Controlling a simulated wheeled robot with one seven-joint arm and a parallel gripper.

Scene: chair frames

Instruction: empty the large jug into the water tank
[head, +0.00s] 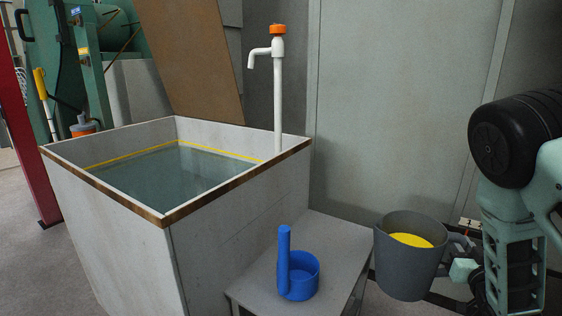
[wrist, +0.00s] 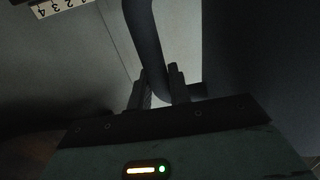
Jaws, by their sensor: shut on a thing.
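The large jug (head: 402,268) is dark grey and upright, with yellow contents showing inside, at the right of the head view. My gripper (head: 462,262) is at its right side, shut on its handle. In the wrist view the handle (wrist: 146,45) runs between the two fingers of my gripper (wrist: 162,88). The jug is right of the low grey table; I cannot tell its exact height. The water tank (head: 120,235) is a pale box with a brown rim, at the left of the head view. It holds water below a yellow line.
A small blue dipper (head: 302,278) with an upright handle stands on the low grey table (head: 340,240) between tank and jug. A white tap (head: 278,90) with an orange top rises at the tank's back right corner. A brown board (head: 195,60) leans behind the tank.

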